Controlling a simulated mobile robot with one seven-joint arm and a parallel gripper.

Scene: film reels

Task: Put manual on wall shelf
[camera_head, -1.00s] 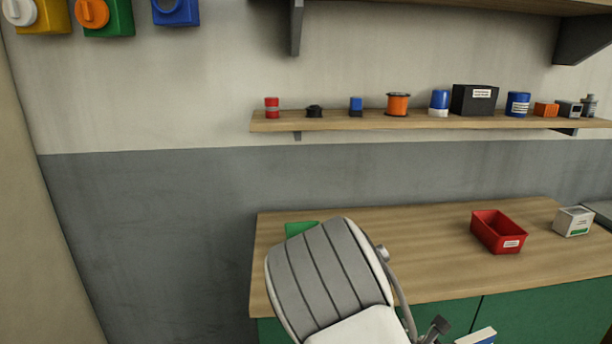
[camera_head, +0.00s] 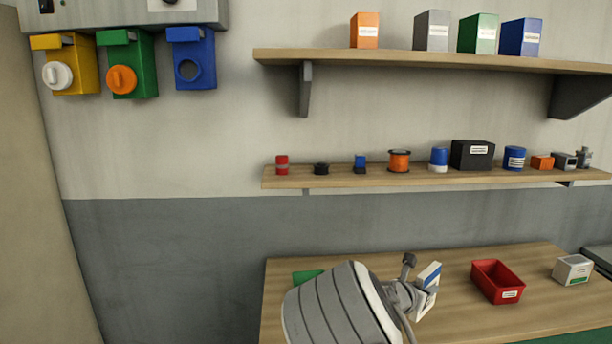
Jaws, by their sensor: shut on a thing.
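A small blue and white book-like thing (camera_head: 429,279), which I take to be the manual, stands tilted at the end of my arm. My gripper (camera_head: 415,293) is shut on it, in front of the workbench; my own forearm hides part of the gripper. The upper wall shelf (camera_head: 400,61) is a wooden board on grey brackets, bearing orange, grey, green and blue binders. A lower wall shelf (camera_head: 330,182) runs below it. My gripper and the manual show lower in the picture than both shelves.
The lower shelf holds a row of small items, including an orange spool (camera_head: 399,161) and a black box (camera_head: 472,155). The upper shelf is bare left of the orange binder (camera_head: 364,30). A red bin (camera_head: 497,281) and white box (camera_head: 572,269) stand on the workbench (camera_head: 455,318).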

